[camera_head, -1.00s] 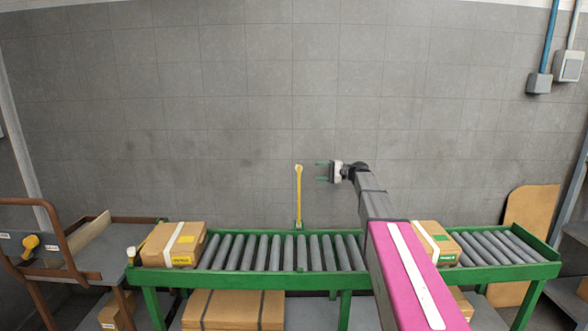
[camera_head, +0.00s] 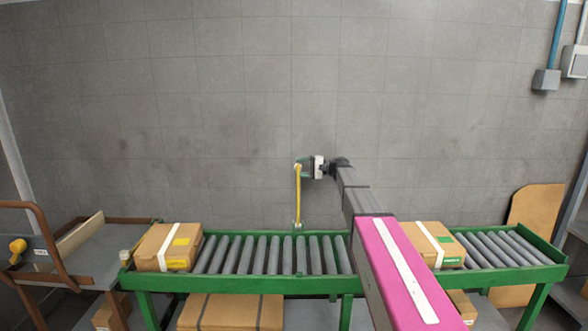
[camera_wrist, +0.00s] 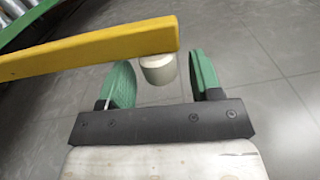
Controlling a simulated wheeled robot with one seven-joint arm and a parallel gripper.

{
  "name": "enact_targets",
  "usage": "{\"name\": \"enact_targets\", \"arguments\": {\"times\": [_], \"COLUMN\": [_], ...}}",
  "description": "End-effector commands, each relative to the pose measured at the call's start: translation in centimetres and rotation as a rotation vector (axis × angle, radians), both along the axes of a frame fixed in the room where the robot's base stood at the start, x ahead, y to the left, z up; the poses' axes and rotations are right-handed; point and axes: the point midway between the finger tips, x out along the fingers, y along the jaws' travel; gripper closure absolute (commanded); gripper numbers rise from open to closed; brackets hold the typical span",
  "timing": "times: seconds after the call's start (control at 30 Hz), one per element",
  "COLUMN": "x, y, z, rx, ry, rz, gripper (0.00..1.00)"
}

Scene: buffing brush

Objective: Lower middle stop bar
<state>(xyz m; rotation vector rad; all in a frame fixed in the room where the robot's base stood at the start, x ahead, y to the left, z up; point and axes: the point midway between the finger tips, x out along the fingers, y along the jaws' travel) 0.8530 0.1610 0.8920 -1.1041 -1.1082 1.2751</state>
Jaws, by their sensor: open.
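The yellow stop bar (camera_head: 298,200) stands upright at the back edge of the roller conveyor (camera_head: 270,272), near its middle. It also shows in the wrist view as a yellow bar (camera_wrist: 90,50) with a pale round knob (camera_wrist: 158,69) near its end. My gripper (camera_head: 302,167) is at the top of the bar. In the wrist view my gripper (camera_wrist: 160,80) is open, with the knob between its two green fingers, nearer the left one. The fingers are not closed on it. In the head view the gripper hides the bar's top.
A cardboard box (camera_head: 167,247) sits on the conveyor's left end and another box (camera_head: 431,243) on its right part, partly behind my arm. The rollers between are clear. A brown-framed cart (camera_head: 70,267) stands at the left. A grey wall (camera_head: 200,120) is behind.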

Motion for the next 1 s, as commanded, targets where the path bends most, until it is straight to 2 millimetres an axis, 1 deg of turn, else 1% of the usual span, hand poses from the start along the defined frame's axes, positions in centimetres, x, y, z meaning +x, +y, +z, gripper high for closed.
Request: {"name": "enact_targets", "arguments": {"times": [0.03,0.1,0.2,0.33,0.6,0.67,0.7,0.77,0.8,1.0], "x": [0.0,0.0,0.0,0.0,0.0,0.0,0.0,0.0,0.0,-0.3], "y": [0.7,1.6,2.4,2.9,3.0,3.0,3.0,3.0,3.0,3.0], "z": [0.0,0.0,0.0,0.0,0.0,0.0,0.0,0.0,0.0,0.1], "rx": [0.000,0.000,0.000,0.000,0.000,0.000,0.000,0.000,0.000,0.000], "ry": [0.000,0.000,0.000,0.000,0.000,0.000,0.000,0.000,0.000,-0.008], "rz": [0.001,0.001,0.000,0.000,0.000,0.000,0.000,0.000,0.000,0.000], "gripper": [0.41,0.41,0.41,0.41,0.41,0.61,0.74,0.93,1.00,1.00]}}
